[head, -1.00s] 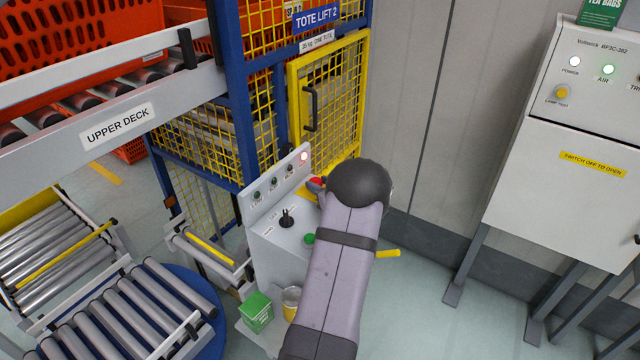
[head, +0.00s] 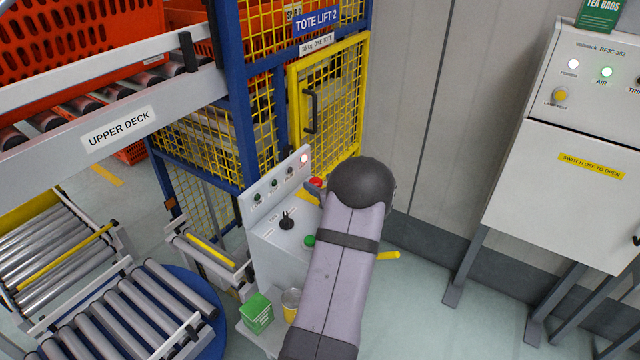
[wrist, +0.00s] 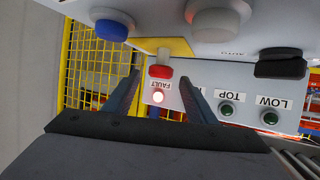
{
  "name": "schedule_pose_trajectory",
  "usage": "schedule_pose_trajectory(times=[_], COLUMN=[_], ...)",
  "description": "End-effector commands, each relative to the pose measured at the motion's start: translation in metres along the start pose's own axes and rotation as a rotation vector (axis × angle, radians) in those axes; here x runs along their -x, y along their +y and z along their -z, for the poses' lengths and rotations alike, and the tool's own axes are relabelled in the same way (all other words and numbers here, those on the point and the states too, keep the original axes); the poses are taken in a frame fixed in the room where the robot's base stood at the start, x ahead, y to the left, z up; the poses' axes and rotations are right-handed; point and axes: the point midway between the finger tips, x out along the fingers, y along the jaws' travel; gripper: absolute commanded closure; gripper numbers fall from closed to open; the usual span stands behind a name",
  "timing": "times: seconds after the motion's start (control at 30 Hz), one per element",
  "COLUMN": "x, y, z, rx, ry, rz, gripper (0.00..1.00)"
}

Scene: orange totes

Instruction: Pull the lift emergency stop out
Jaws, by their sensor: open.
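The red emergency stop button (head: 316,183) sits on a yellow plate (head: 307,197) on the lift's control console (head: 268,235), partly beside my arm's dark wrist joint. In the wrist view the red button (wrist: 160,71) lies between the tips of my gripper (wrist: 159,82), in front of the yellow plate. The two fingers stand apart, one on each side of the button, with gaps visible. I cannot tell how deep the fingertips reach around it. My gripper is hidden behind my arm in the head view.
The lit FAULT lamp (wrist: 158,97) is close to the fingers. The yellow mesh gate (head: 328,95) stands behind the console. A green box (head: 257,313) stands below it.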

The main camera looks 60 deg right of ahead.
Motion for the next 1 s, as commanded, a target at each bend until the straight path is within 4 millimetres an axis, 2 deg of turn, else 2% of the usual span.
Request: schedule_pose_trajectory(times=[0.3, 0.5, 1.0], x=[0.04, 0.059, 0.063], y=[0.001, 0.0, 0.0], z=[-0.001, 0.0, 0.001], rx=[0.0, 0.0, 0.0], ry=[0.002, 0.003, 0.002], rz=[-0.003, -0.002, -0.001], gripper=[0.49, 0.49, 0.49])
